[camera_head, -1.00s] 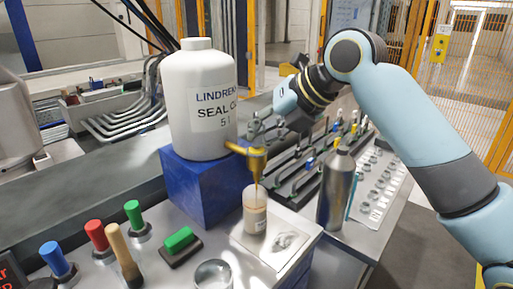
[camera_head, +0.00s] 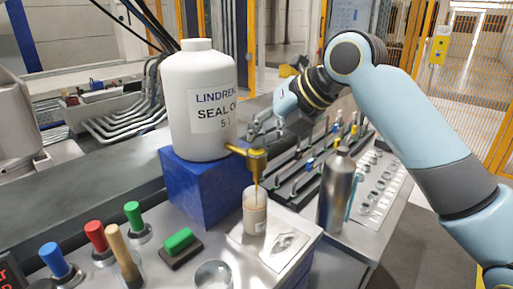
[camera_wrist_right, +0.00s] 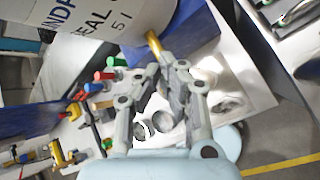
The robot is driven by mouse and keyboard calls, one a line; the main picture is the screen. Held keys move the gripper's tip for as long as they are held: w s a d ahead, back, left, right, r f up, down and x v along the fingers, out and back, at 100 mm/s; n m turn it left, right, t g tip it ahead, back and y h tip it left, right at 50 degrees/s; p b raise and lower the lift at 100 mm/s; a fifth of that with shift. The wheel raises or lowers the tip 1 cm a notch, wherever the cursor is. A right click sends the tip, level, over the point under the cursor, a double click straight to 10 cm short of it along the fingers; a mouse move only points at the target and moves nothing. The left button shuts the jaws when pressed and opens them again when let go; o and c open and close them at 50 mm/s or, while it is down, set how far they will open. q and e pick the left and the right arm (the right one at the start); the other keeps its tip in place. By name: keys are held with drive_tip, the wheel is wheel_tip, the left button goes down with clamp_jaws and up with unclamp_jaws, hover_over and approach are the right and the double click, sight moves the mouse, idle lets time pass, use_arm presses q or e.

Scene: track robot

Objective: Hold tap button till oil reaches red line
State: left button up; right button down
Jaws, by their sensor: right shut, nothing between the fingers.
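A white seal oil drum (camera_head: 200,105) stands on a blue block (camera_head: 212,188), with a brass tap (camera_head: 256,160) at its lower right. I cannot make out the red line at this size. My right gripper (camera_head: 257,132) is shut and empty, its fingertips just above the tap, where the button is hidden. In the right wrist view the gripper (camera_wrist_right: 172,62) reaches to the yellow tap (camera_wrist_right: 155,45); contact is unclear.
A metal flask (camera_head: 337,190) stands right of the bottle. Colored handles, including a red one (camera_head: 96,236), and a green block (camera_head: 179,241) stand at the front left.

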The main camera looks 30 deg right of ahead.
drive_tip(key=shift+r, duration=0.1)
idle(0.5)
drive_tip(key=shift+r+p, duration=0.75)
wheel_tip(320, 180, up, 5)
drive_tip(key=p, duration=0.4)
drive_tip(key=shift+r, duration=0.1)
